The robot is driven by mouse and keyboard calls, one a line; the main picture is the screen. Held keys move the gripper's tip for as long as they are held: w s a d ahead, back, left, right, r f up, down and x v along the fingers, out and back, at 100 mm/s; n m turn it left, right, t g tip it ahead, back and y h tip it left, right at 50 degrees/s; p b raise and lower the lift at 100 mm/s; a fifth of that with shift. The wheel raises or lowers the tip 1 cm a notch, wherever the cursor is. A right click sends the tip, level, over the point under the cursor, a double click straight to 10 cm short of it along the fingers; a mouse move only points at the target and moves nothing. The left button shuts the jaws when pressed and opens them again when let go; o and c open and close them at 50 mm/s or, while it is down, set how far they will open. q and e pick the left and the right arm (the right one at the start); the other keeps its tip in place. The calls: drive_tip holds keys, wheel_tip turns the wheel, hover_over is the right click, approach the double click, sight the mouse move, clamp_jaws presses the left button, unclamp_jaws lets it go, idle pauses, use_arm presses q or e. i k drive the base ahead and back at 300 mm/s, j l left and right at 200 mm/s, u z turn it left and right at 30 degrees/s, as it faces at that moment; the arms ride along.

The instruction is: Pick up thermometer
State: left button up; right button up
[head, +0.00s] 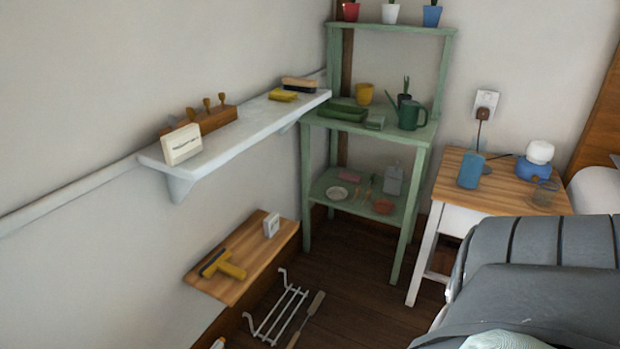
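No thing in the head view can be told for certain as the thermometer. A small white upright block with a greyish face (271,225) stands on the low wooden wall shelf (250,265), near its back right part; it could be a thermometer, but it is too small to read. A larger cream block with a dark line of marks (183,145) stands at the near end of the white wall shelf (235,150). Neither of my grippers is in view.
A yellow-handled tool (226,266) lies on the low shelf. A white wire rack (279,312) and a long-handled tool (308,318) are on the floor. A green plant stand (430,135), a bedside table (490,195) and a grey-covered bed (550,290) bound the narrow open floor.

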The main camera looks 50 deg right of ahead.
sight(271, 223)
drive_tip(key=z, duration=1.35)
